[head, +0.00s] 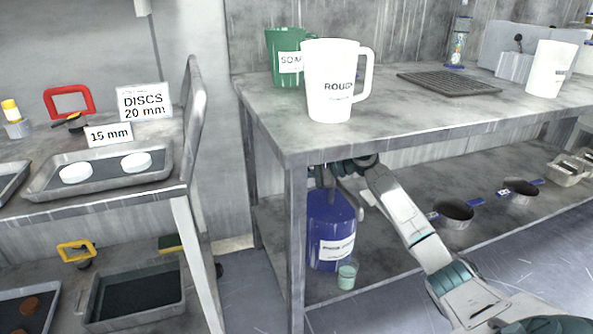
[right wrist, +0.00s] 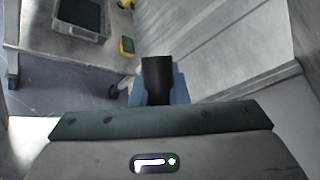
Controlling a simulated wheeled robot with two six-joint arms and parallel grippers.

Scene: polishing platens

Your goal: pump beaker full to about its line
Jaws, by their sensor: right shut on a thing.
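A blue pump bottle (head: 331,222) with a white label stands upright on the lower shelf of the bench. A small beaker (head: 347,275) with pale green in it stands in front of the bottle at its lower right. Its line and exact level are too small to read. My right gripper (head: 343,172) reaches in under the bench top and is shut at the pump head, above the bottle. The bench edge and the gripper hide most of the pump head. My left gripper is not in view.
The bench top (head: 420,122) lies just above my right gripper, and a bench leg (head: 296,245) stands left of the bottle. Blue-handled pans (head: 455,213) sit on the shelf to the right.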

